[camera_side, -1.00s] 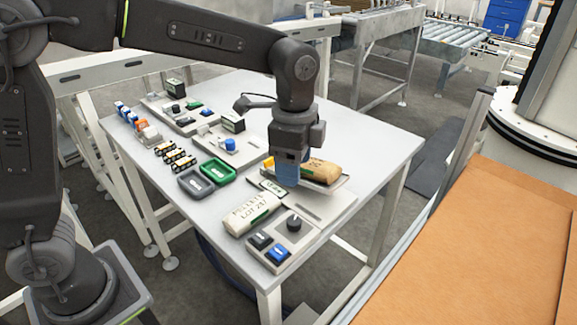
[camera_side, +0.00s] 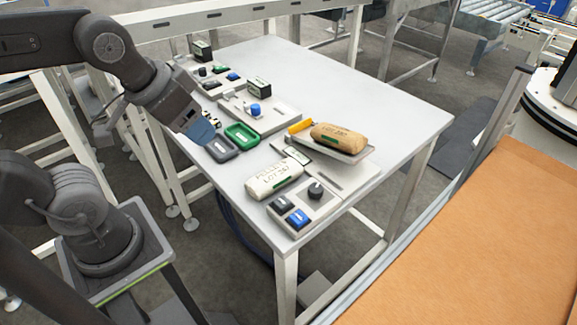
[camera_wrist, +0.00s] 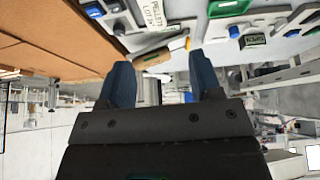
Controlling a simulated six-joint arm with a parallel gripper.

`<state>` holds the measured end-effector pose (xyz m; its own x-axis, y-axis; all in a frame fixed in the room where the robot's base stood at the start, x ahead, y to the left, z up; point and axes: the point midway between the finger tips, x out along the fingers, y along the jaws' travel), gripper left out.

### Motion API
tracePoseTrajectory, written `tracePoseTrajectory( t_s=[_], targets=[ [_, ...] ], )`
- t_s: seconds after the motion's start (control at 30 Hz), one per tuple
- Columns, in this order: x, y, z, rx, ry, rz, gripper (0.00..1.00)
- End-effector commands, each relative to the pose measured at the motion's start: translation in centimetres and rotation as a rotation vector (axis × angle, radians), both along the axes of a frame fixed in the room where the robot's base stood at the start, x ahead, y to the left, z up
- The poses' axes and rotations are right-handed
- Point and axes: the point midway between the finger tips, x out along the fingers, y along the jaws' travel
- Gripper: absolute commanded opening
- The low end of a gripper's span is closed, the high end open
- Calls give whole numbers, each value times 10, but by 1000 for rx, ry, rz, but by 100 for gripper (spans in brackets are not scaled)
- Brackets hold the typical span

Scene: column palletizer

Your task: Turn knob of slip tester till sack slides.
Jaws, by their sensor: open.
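The slip tester's base (camera_side: 331,201) is a light plate at the near right of the table, with a black round knob (camera_side: 315,190) on it. A brown sack (camera_side: 338,137) lies on a pale plate (camera_side: 350,155) behind the knob; how far this plate tilts is hard to tell. The brown sack also shows in the wrist view (camera_wrist: 152,60). A white sack marked PELLETS (camera_side: 273,178) lies left of the knob. My gripper (camera_side: 208,137) is open and empty, by the grey tray, well left of the knob. Its two blue fingers stand apart in the wrist view (camera_wrist: 163,75).
A dark button (camera_side: 282,203) and a blue button (camera_side: 298,218) sit in front of the knob. A yellow piece (camera_side: 300,126) is beside the brown sack. The table's far right (camera_side: 390,100) is clear.

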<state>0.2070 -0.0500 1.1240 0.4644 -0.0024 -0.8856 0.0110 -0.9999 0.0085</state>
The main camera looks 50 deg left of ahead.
Motion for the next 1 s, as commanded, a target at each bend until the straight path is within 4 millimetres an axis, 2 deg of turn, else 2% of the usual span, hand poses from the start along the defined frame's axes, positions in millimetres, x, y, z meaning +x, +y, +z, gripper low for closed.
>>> tracePoseTrajectory(
  t_s=[0.17, 0.33, 0.47, 0.6, 0.8, 1.0],
  targets=[
    [31, -13, 11, -48, 91, 54, 58],
    [79, -38, 16, -95, 218, 151, 58],
    [116, -62, 8, -112, 313, 232, 58],
    [148, -89, -9, -113, 398, 317, 58],
    [172, -115, -29, -102, 464, 396, 58],
    [177, -120, -41, -98, 479, 417, 58]
  ],
)
